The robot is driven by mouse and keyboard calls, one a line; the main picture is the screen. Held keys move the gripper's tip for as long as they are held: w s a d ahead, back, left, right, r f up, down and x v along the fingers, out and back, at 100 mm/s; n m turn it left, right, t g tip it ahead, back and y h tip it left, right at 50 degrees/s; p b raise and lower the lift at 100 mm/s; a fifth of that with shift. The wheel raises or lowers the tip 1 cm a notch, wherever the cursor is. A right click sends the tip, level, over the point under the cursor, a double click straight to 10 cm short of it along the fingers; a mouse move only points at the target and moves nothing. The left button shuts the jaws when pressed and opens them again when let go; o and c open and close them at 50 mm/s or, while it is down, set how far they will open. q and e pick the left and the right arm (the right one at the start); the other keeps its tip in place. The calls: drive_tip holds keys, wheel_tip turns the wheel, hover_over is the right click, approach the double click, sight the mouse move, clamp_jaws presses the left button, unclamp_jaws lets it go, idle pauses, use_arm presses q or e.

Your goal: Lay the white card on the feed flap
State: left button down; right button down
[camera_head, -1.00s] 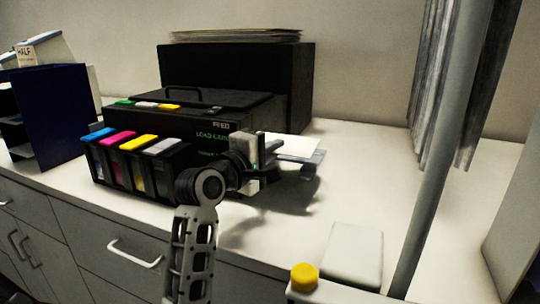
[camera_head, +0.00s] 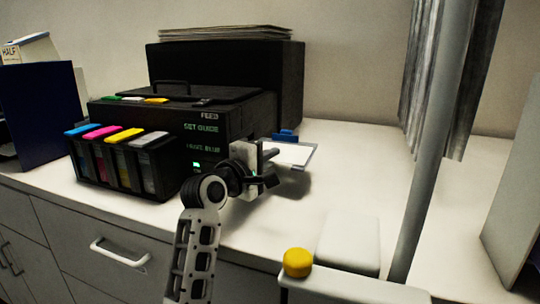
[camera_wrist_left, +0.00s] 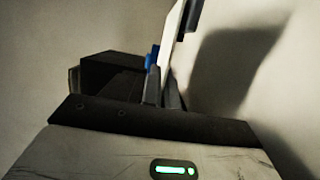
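A blue guide (camera_head: 285,136) stands at the flap's far edge. My left gripper (camera_head: 271,167) is at the card's near left side, its fingers apart. In the left wrist view the card is a thin pale strip (camera_wrist_left: 174,40) seen edge-on, running past the gap between the dark fingertips (camera_wrist_left: 162,90); contact is unclear. The printer display reads "SET GUIDE" with a partly legible line below. My right gripper is out of view.
Ink tanks (camera_head: 122,160) stand at the printer's front left, a dark blue divider (camera_head: 40,115) further left. A grey post (camera_head: 428,170), hanging sheets (camera_head: 440,85) and a yellow button (camera_head: 298,262) are to the right. The counter right of the flap is clear.

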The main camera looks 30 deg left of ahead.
use_arm(q)
drive_tip(key=c, duration=2.1)
unclamp_jaws()
drive_tip(key=o, duration=0.5)
drive_tip(key=shift+s, duration=0.1)
drive_tip(key=s, duration=1.5)
drive_tip(key=shift+a, duration=0.15)
drive_tip(key=shift+s, duration=0.3)
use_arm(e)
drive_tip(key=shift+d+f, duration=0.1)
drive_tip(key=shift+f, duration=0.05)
